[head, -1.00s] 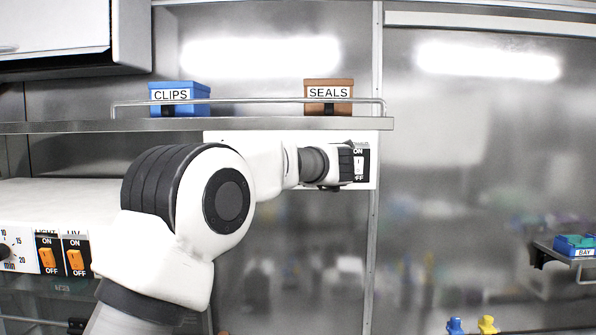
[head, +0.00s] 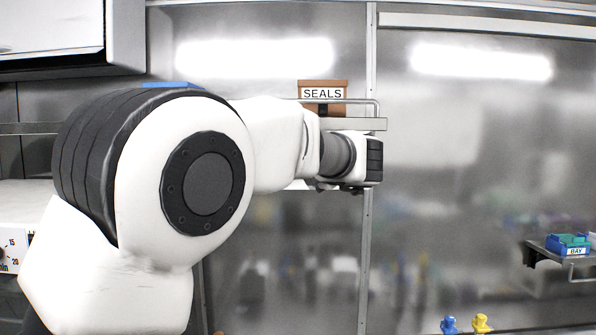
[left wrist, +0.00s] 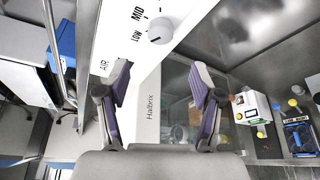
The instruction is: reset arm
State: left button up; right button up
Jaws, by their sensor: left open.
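My left arm comes in from the left in the head view and reaches across the shelf front. Its wrist end is below and to the right of the SEALS box, and the fingers are mostly hidden there. In the left wrist view my left gripper (left wrist: 160,88) is open, with two dark purple-grey fingers apart and nothing between them. Past the fingers is a white panel marked Halbrix (left wrist: 150,112), with a round knob (left wrist: 160,31) and LOW, MID and AIR labels above it. My right gripper is not in view.
The brown SEALS box (head: 323,96) stands on the railed shelf (head: 370,124). The blue CLIPS box (head: 170,85) is almost hidden behind my arm. A small blue-green BAY box (head: 568,245) sits on a bracket at right. Blue (head: 448,325) and yellow (head: 481,323) knobs show at the bottom.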

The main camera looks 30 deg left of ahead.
pick_arm(q)
jog(key=shift+s+d, duration=0.3)
jog(key=shift+d, duration=0.05)
